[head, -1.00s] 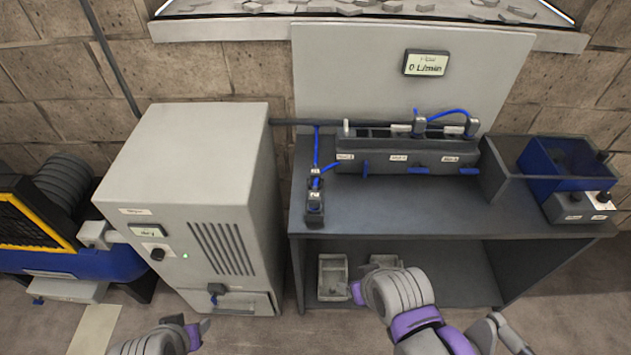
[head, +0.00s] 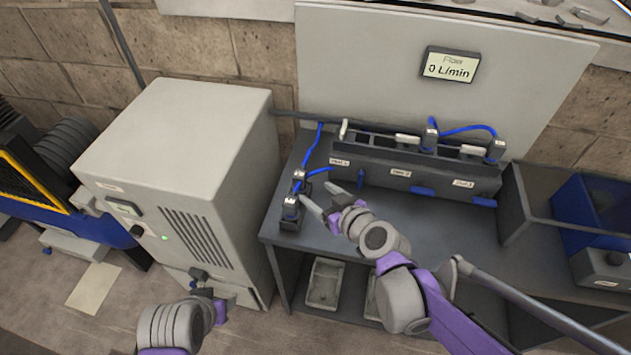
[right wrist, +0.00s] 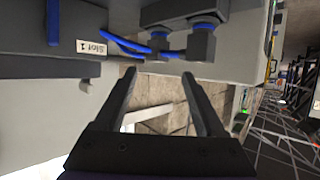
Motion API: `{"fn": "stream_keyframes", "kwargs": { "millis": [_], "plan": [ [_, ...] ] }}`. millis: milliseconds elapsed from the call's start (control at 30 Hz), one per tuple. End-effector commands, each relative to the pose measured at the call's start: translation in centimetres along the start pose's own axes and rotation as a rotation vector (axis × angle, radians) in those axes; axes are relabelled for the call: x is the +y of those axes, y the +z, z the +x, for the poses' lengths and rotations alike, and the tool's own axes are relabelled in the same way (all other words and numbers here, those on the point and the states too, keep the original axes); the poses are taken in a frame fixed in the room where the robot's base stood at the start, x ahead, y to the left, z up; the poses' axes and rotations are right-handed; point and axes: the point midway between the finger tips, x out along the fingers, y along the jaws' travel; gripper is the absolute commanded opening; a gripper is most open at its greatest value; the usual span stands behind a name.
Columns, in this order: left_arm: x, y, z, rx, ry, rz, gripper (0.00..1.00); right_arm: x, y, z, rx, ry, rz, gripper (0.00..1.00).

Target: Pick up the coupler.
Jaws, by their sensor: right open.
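Two small grey couplers with blue rings stand in a dark holder (head: 290,222) at the left end of the bench. The front coupler (head: 291,208) and the rear coupler (head: 299,178) have blue hose by them. I cannot tell which one the task means. In the right wrist view a coupler (right wrist: 203,42) and its neighbour (right wrist: 158,47) lie beyond the fingertips. My right gripper (head: 318,188) is open and empty, just right of the holder, apart from the couplers. My left gripper (head: 213,303) is low, by the grey cabinet; its jaws do not show clearly.
A slotted rack (head: 415,178) with slot labels and blue levers stands at the back of the bench (head: 330,240). A grey cabinet (head: 190,130) stands left of it. A blue bin (head: 590,215) is at right. Trays (head: 325,284) sit on the lower shelf.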

Motion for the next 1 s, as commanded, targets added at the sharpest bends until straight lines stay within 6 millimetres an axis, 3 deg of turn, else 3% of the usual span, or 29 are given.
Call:
{"fn": "stream_keyframes", "kwargs": {
  "millis": [167, 400, 667, 1000],
  "plan": [
    [0.0, 0.2, 0.2, -0.001, 0.000, 0.000, 0.50, 0.2, -0.2, 1.1, 0.022, 0.006, -0.009, 0.72],
    [0.0, 0.5, 0.7, -0.003, 0.000, 0.000, 0.50, 0.2, -0.2, 4.7, 0.022, 0.005, -0.009, 0.72],
    [0.0, 0.6, 0.9, -0.004, 0.000, 0.000, 0.50, 0.1, -0.2, 6.7, 0.022, 0.005, -0.009, 0.72],
    [0.0, 0.8, 1.2, -0.005, 0.000, 0.000, 0.50, 0.2, -0.2, 11.1, 0.022, 0.006, -0.009, 0.72]
  ]
}}
